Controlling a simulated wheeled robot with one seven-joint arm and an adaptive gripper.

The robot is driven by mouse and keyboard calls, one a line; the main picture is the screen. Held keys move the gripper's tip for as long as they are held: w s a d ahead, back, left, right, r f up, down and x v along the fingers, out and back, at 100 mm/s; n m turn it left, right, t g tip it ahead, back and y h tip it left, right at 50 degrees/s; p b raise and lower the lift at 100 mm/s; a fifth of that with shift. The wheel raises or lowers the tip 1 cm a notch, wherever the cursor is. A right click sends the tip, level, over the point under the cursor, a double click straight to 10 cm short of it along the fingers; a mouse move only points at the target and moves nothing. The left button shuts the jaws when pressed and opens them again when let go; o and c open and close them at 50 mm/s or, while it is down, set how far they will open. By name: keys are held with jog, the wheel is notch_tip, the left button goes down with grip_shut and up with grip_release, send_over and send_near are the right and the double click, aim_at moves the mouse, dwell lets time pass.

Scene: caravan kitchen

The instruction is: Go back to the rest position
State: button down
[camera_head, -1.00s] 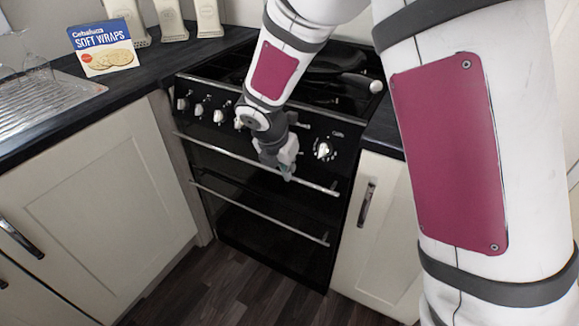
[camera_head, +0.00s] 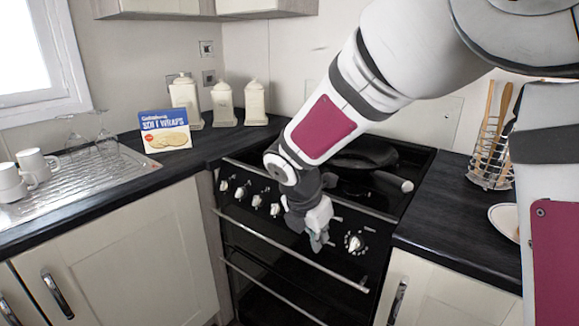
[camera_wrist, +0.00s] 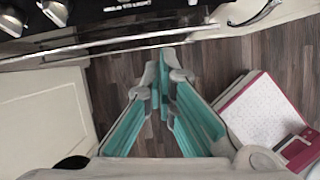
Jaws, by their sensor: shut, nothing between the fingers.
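My gripper (camera_head: 318,240) hangs in front of the black cooker's control panel, pointing down and apart from the knobs, with my white arm reaching in from the upper right. In the wrist view my gripper (camera_wrist: 160,85) has its teal-lined fingers meeting at the tips, with nothing between them. Below it the wrist view shows dark wood floor (camera_wrist: 225,62).
The cooker (camera_head: 300,262) has a pan (camera_head: 362,155) on its hob. A wraps box (camera_head: 165,132), several canisters (camera_head: 254,103), mugs (camera_head: 36,164) and a drainer stand at left. A utensil rack (camera_head: 489,155) and plate (camera_head: 505,218) are at right.

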jog(key=s+d+r+m, duration=0.7)
jog(key=s+m, duration=0.1)
jog(key=s+d+r+m+g+y, duration=0.1)
jog(key=s+d+r+m, duration=0.1)
jog(key=s+m, duration=0.95)
jog(key=s+d+r+m+g+y, duration=0.1)
jog(key=s+d+m+y, duration=0.15)
jog(key=s+m, duration=0.85)
notch_tip(320, 180, up, 15)
jog(key=s+n+t+p, duration=0.2)
jog(key=s+n+p, duration=0.1)
jog(key=p, duration=1)
jog(key=shift+d+f+n+t+h, duration=0.15)
jog(key=shift+f+n+t+h, duration=0.05)
jog(key=shift+n+t+h, duration=0.2)
jog(key=shift+w, duration=0.1)
